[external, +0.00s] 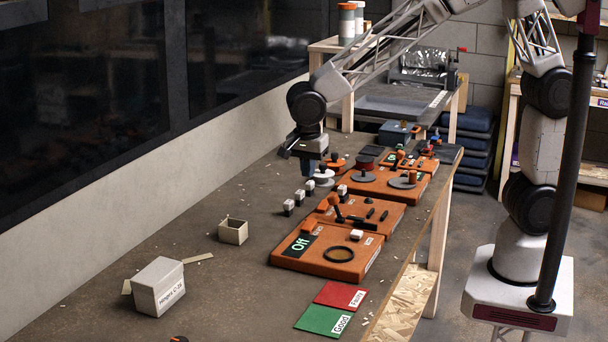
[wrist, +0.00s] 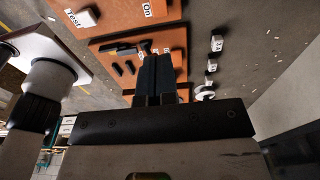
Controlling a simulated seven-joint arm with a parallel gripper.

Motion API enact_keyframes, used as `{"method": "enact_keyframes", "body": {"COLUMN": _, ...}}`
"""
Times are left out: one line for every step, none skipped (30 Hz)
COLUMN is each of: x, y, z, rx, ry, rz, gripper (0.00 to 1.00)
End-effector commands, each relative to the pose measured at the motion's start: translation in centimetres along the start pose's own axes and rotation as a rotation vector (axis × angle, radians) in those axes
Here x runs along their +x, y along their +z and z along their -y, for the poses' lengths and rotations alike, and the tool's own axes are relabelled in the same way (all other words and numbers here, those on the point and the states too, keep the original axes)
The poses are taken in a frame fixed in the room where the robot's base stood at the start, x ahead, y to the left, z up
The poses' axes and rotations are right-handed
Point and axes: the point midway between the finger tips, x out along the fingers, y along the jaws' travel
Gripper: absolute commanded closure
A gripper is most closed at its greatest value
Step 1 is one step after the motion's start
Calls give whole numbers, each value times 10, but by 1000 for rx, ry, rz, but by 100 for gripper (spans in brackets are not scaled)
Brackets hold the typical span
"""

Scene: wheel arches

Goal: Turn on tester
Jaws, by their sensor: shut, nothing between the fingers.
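The tester is an orange panel (external: 310,262) at the near end of the row of panels in the external view. In the wrist view, an orange panel (wrist: 120,12) at the top has labels reading "Test" and "On", and a white block (wrist: 87,17). My gripper (external: 309,170) is shut and empty, pointing down above the far panels and apart from the tester. Its closed fingers (wrist: 160,70) cover part of a second orange panel in the wrist view.
A lever with an orange knob (external: 333,200) stands up from the second panel. Small white blocks (external: 289,207) line the left side of the panels. A box (external: 158,287), a small open box (external: 233,231), and red (external: 341,295) and green (external: 323,320) mats lie nearer. The table's left side is mostly clear.

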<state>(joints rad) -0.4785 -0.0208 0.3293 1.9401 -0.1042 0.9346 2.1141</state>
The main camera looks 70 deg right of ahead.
Motion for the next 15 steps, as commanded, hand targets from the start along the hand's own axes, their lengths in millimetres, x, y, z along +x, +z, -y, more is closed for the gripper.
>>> {"method": "enact_keyframes", "body": {"x": 0, "y": 1, "z": 0, "rx": -1, "ry": 1, "rz": -5, "gripper": 100}}
{"method": "enact_keyframes", "body": {"x": 0, "y": 2, "z": 0, "rx": -2, "ry": 2, "rz": -11, "gripper": 100}}
{"method": "enact_keyframes", "body": {"x": 0, "y": 3, "z": 0, "rx": -4, "ry": 2, "rz": -22, "gripper": 100}}
{"method": "enact_keyframes", "body": {"x": -1, "y": 4, "z": 0, "rx": -4, "ry": 3, "rz": -31, "gripper": 100}}
{"method": "enact_keyframes", "body": {"x": -1, "y": 5, "z": 0, "rx": -3, "ry": 3, "rz": -41, "gripper": 100}}
{"method": "enact_keyframes", "body": {"x": -1, "y": 6, "z": 0, "rx": -5, "ry": 5, "rz": -57, "gripper": 100}}
{"method": "enact_keyframes", "body": {"x": -1, "y": 7, "z": 0, "rx": -4, "ry": 5, "rz": -69, "gripper": 100}}
{"method": "enact_keyframes", "body": {"x": -2, "y": 8, "z": 0, "rx": -4, "ry": 4, "rz": -79, "gripper": 100}}
{"method": "enact_keyframes", "body": {"x": -2, "y": 9, "z": 0, "rx": -5, "ry": 4, "rz": -93, "gripper": 100}}
{"method": "enact_keyframes", "body": {"x": -2, "y": 10, "z": 0, "rx": -4, "ry": 4, "rz": -102, "gripper": 100}}
{"method": "enact_keyframes", "body": {"x": -3, "y": 11, "z": 0, "rx": -3, "ry": 4, "rz": -108, "gripper": 100}}
{"method": "enact_keyframes", "body": {"x": -3, "y": 11, "z": 1, "rx": -2, "ry": 3, "rz": -114, "gripper": 100}}
{"method": "enact_keyframes", "body": {"x": -3, "y": 11, "z": 1, "rx": -2, "ry": 3, "rz": -116, "gripper": 100}}
{"method": "enact_keyframes", "body": {"x": -3, "y": 11, "z": 1, "rx": -2, "ry": 3, "rz": -117, "gripper": 100}}
{"method": "enact_keyframes", "body": {"x": -3, "y": 11, "z": 1, "rx": -2, "ry": 3, "rz": -118, "gripper": 100}}
